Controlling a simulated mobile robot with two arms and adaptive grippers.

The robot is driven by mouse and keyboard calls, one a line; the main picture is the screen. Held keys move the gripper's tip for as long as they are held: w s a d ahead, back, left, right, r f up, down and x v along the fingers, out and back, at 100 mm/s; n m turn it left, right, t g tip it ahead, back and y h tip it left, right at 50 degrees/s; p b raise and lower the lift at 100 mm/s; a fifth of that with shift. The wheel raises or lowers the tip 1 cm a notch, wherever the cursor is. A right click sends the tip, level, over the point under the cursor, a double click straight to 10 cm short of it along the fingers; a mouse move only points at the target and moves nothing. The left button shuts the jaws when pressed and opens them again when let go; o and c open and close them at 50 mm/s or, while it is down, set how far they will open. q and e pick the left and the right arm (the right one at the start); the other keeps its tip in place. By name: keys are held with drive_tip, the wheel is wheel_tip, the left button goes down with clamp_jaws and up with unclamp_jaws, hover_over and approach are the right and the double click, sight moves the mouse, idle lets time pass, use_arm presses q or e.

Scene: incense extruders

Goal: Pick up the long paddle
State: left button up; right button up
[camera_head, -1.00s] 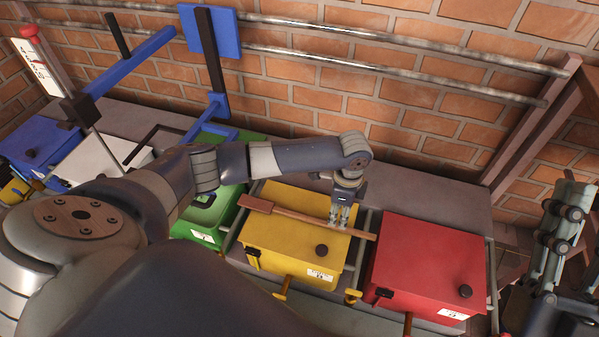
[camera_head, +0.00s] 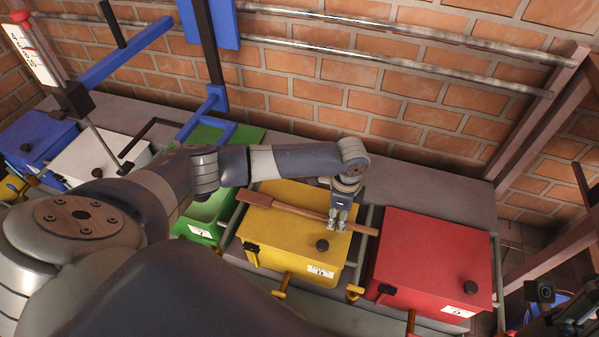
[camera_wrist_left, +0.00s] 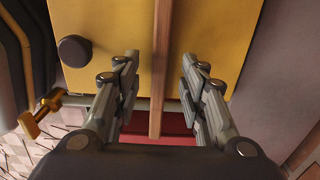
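The long paddle (camera_head: 290,208) is brown wood. It lies across the top of the yellow box (camera_head: 283,235), its wider end at the left and its thin handle reaching right toward the red box. My left gripper (camera_head: 337,226) is over the handle. In the left wrist view, the left gripper (camera_wrist_left: 158,92) is open, with one finger on each side of the paddle handle (camera_wrist_left: 157,75) and gaps on both sides. I cannot make out my right gripper; only dark parts show at the right edge of the head view.
The red box (camera_head: 430,255) stands to the right, with a black knob on its lid. The green box (camera_head: 207,212), white box (camera_head: 95,160) and blue box (camera_head: 38,140) stand to the left. Blue and black bars rise behind them. A brick wall with metal pipes is at the back.

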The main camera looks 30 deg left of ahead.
use_arm(q)
drive_tip(key=shift+f, duration=0.7)
drive_tip(key=shift+r, duration=0.1)
clamp_jaws()
